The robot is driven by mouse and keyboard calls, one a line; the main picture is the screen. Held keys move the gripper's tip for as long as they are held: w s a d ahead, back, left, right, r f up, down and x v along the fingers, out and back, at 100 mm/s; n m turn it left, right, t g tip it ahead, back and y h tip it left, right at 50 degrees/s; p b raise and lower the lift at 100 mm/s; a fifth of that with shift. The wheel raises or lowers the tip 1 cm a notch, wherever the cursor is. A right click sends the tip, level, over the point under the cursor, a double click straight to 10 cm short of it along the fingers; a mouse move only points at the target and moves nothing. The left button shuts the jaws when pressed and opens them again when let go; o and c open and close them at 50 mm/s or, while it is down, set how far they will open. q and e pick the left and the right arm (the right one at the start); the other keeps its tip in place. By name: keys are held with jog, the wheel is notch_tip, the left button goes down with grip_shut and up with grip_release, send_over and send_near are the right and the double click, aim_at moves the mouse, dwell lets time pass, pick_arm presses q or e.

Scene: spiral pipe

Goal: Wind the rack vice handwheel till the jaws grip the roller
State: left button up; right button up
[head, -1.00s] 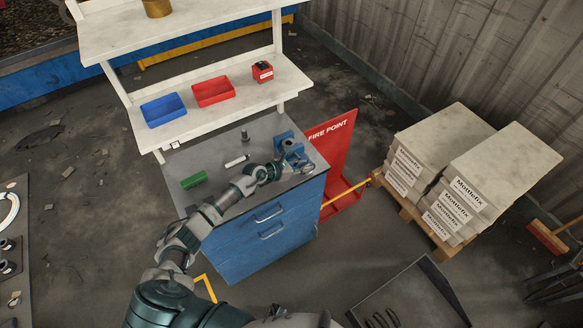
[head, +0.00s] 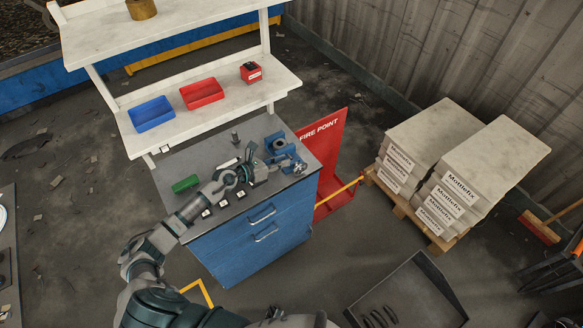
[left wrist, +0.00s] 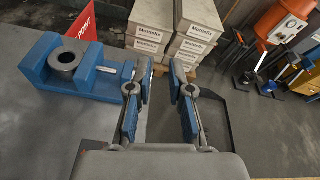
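The blue vice (head: 272,142) stands at the right rear of the grey bench top. A grey hollow roller (head: 279,144) sits upright in it. In the left wrist view the vice (left wrist: 104,85) is at the left, with the roller (left wrist: 65,62) between its blue blocks; I cannot tell whether they touch it. I cannot pick out the handwheel clearly in either view. My left gripper (head: 291,164) is at the vice's near side, low over the bench. In the left wrist view its two blue fingers (left wrist: 160,95) are apart with nothing between them. My right gripper is not in view.
The grey bench top (head: 175,165) on a blue cabinet (head: 235,245) also holds a green block (head: 185,184) and a small dark peg (head: 235,137). A shelf behind holds blue (head: 152,114) and red (head: 201,94) bins. A red fire-point board (head: 328,145) stands to the right.

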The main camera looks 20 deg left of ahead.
pick_arm(q)
jog(key=w+a+r+n+t+y+b, duration=0.1)
jog(key=w+a+r+n+t+b, duration=0.1)
jog(key=a+r+n+t, duration=0.55)
jog(key=a+f+n+y+b, duration=0.1)
jog(key=a+n+y+b, duration=0.3)
jog(key=n, duration=1.3)
jog(key=n+g+h+b, duration=0.2)
jog(key=n+g+h, duration=0.2)
jog(key=n+g, duration=0.5)
send_near(299, 165)
jog(key=shift+t, duration=0.25)
jog(key=x, duration=1)
jog(key=shift+s+f, duration=0.15)
jog(key=shift+f, duration=0.2)
jog(key=shift+w+d+f, duration=0.25)
jog(key=shift+w, duration=0.15)
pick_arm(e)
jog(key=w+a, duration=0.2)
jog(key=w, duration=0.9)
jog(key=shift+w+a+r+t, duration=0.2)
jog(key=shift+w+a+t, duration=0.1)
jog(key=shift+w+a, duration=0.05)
